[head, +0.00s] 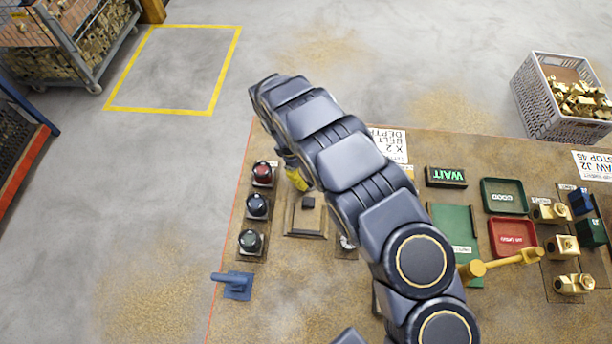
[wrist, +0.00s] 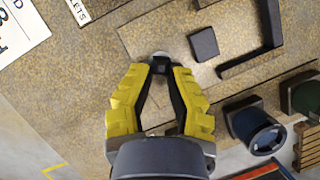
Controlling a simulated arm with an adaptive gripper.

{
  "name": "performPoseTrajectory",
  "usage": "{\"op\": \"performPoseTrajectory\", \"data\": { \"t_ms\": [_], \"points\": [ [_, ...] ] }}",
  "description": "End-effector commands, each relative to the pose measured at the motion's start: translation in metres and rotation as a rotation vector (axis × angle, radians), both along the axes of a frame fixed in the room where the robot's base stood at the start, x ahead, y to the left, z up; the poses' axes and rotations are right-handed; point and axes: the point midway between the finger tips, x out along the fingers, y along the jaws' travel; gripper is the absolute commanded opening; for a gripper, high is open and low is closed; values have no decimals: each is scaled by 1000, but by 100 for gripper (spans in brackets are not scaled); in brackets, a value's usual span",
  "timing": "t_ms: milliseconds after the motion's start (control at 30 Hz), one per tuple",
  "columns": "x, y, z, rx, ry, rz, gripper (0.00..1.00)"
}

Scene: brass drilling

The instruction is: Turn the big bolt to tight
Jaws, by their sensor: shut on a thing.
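My gripper (wrist: 161,70) has yellow and black fingers, and its tips are closed around a small grey piece with a rounded pale top (wrist: 160,56). I take this to be the big bolt, though the fingers hide most of it. It stands at a pale wooden plate, beside a dark square block (wrist: 204,44). In the head view my gripper (head: 296,178) is at the back left edge of this plate (head: 306,222), mostly covered by my arm, and the bolt cannot be made out. I cannot tell how tight it is.
Red (head: 262,173), blue (head: 257,206) and dark green (head: 250,241) knobs stand left of the plate. A blue handled piece (head: 236,284) is in front of them. A WAIT sign (head: 446,177), green tray (head: 504,196) and red tray (head: 513,238) lie to the right.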

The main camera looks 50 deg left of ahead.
Motion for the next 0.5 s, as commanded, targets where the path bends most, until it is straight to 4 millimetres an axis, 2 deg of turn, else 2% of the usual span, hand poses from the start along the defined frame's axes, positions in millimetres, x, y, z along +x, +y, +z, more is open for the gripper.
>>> {"op": "performPoseTrajectory", "data": {
  "t_ms": [267,500],
  "points": [
    [1,-2,-3,-3,4,-93,0],
    [4,-1,-2,-4,3,-256,0]
  ]
}}
